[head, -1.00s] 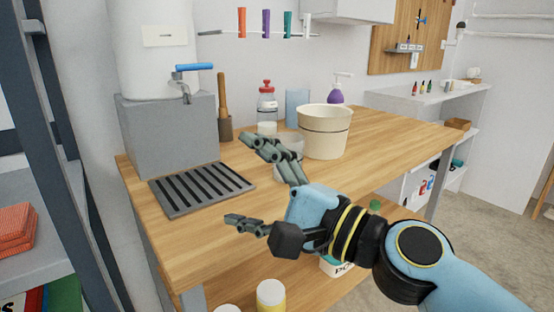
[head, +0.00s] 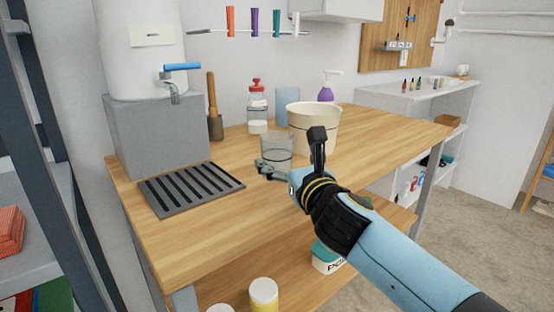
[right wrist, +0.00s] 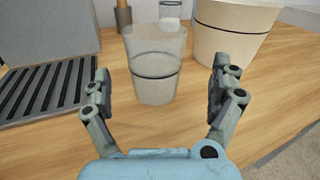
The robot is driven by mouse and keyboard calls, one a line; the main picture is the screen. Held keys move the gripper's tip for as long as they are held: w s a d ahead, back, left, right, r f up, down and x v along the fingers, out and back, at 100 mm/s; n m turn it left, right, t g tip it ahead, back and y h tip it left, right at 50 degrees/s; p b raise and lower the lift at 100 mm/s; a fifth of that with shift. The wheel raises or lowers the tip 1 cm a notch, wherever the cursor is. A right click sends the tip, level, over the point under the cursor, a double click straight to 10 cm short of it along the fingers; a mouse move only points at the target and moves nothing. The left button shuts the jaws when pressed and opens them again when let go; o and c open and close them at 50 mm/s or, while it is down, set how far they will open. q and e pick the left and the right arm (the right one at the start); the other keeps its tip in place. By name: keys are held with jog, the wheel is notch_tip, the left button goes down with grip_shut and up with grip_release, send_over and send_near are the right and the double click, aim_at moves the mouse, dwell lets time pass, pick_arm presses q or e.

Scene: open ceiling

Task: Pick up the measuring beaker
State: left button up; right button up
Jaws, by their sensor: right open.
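The measuring beaker (head: 277,147) is a clear cup with a dark band, standing upright on the wooden table, just left of a cream bucket. It also shows in the right wrist view (right wrist: 156,62), upright between and beyond the two fingers. My right gripper (head: 290,157) is in front of the beaker in the head view, its fingers partly hiding the beaker's lower part. In the right wrist view the right gripper (right wrist: 160,88) is open and empty, with one finger on each side of the beaker and gaps to both. My left gripper is not in view.
The cream bucket (head: 314,124) stands close to the beaker's right. A slotted drip tray (head: 190,189) lies to the left, below a tap (head: 174,88). A clear bottle with a red cap (head: 257,108) stands behind. The table's front (head: 210,235) is clear.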

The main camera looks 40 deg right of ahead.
jog(key=x, duration=0.5)
jog(key=shift+w+a+r, duration=0.1)
jog(key=shift+w+a, duration=0.05)
jog(key=shift+w, duration=0.2)
jog(key=c, duration=1)
